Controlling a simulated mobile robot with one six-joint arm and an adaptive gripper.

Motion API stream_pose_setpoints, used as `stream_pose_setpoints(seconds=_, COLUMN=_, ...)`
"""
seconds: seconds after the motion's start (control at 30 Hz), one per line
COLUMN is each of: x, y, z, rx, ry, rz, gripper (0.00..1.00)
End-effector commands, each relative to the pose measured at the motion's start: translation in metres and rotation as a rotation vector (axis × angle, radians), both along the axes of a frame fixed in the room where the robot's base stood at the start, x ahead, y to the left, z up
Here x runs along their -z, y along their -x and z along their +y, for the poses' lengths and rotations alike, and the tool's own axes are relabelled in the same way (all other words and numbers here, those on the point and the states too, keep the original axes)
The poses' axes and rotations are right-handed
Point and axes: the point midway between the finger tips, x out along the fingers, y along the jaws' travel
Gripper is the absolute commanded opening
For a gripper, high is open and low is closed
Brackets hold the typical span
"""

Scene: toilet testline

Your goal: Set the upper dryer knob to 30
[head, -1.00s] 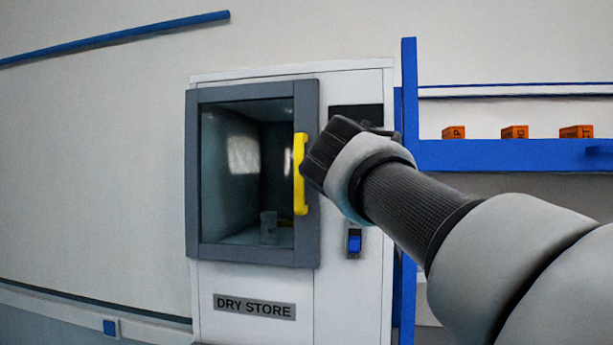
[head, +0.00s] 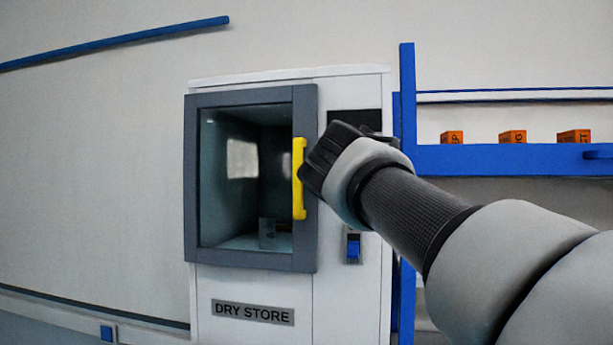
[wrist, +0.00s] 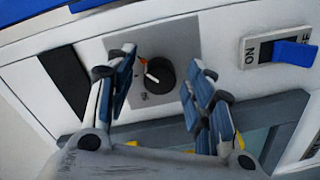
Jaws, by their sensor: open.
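The dryer is a white cabinet (head: 345,290) labelled DRY STORE. In the wrist view, a round black knob (wrist: 160,76) with a white pointer sits on a grey plate (wrist: 182,42) with an orange mark beside it. The plate's numbers are too small to read. My gripper (wrist: 165,60) is open, with one blue-padded finger on each side of the knob; I cannot tell whether either touches it. In the head view my gripper (head: 318,155) is in front of the cabinet's right panel, and my arm hides the knob. Only one knob shows.
A grey-framed glass door (head: 245,262) with a yellow handle (head: 299,180) is just left of my gripper. A blue ON switch (head: 353,247) is below; it also shows in the wrist view (wrist: 295,53). A blue shelf (head: 500,159) with orange boxes (head: 512,137) stands right.

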Motion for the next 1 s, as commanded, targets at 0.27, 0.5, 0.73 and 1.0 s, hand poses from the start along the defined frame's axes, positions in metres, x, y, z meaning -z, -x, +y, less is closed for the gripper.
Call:
stream_pose_setpoints(seconds=0.27, x=-0.002, y=0.019, z=0.007, rx=-0.003, ry=0.0, rz=-0.003, gripper=0.48)
stream_pose_setpoints(seconds=0.5, x=-0.004, y=0.069, z=0.023, rx=-0.004, ry=0.0, rz=-0.002, gripper=0.48)
stream_pose_setpoints(seconds=0.73, x=-0.005, y=0.104, z=0.034, rx=-0.004, ry=0.0, rz=-0.001, gripper=0.48)
stream_pose_setpoints(seconds=1.0, x=-0.004, y=0.115, z=0.036, rx=0.0, ry=0.0, rz=0.0, gripper=0.48)
